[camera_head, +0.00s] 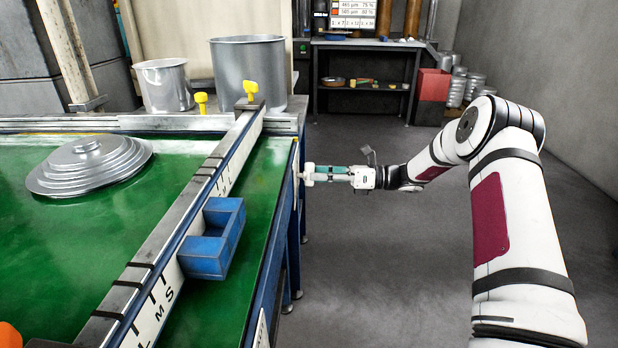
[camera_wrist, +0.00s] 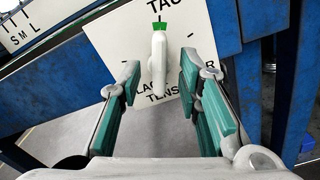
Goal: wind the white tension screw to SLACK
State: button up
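The white tension screw (camera_wrist: 158,62) shows in the wrist view as a white handle with a green tip. It stands out from a white plate (camera_wrist: 108,32) on the blue table side. The green tip points up at lettering that begins "TAU". Lettering that reads "LACK" and "TENS" shows lower on the plate, partly hidden by the handle and fingers. My gripper (camera_wrist: 160,72) is open, one green-padded finger on each side of the handle, with a gap on both sides. In the head view my gripper (camera_head: 308,174) is at the table's right side; the plate's face is hidden there.
The green table (camera_head: 105,225) carries a rail (camera_head: 185,225) marked S, M, L, a blue block (camera_head: 212,238) and stacked metal discs (camera_head: 88,165). Metal pots (camera_head: 248,70) stand at the back. The grey floor right of the table is clear around my arm.

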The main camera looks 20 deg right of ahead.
aim_at(306, 174)
jog(key=shift+x, duration=1.6)
grip_shut()
